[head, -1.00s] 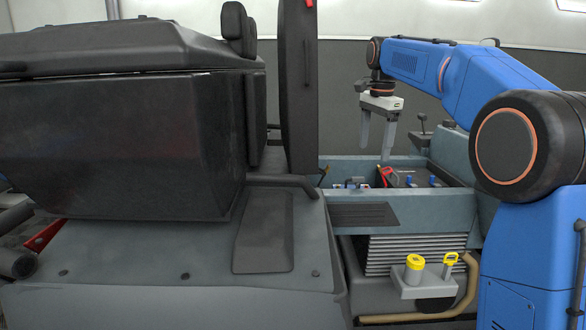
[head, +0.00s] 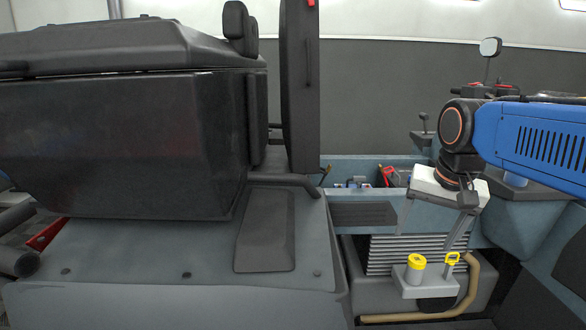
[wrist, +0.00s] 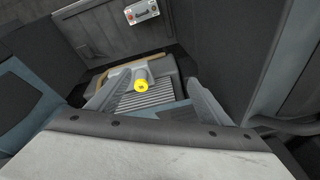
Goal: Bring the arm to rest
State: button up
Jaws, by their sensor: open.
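My arm (head: 535,135) is blue and reaches in from the right edge in the head view. My gripper (head: 425,243) points down, with its two fingers spread and nothing seen between them. In the head view it hangs in front of the ribbed grey block, up and right of the yellow-capped cylinder. I cannot tell how far the fingertips are from the block.
A large black housing (head: 120,140) fills the left. An upright black panel (head: 299,90) stands mid-picture. A compartment (head: 345,170) holds red and blue items. A tan hose (head: 472,285) curves below.

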jog(key=s+f+n+t, duration=0.1)
jog(key=s+f+n, duration=0.3)
jog(key=s+f, duration=1.1)
jog(key=shift+d+f+n, duration=0.15)
jog(key=shift+d+n, duration=0.25)
jog(key=shift+d, duration=0.05)
jog(key=shift+r, duration=0.6)
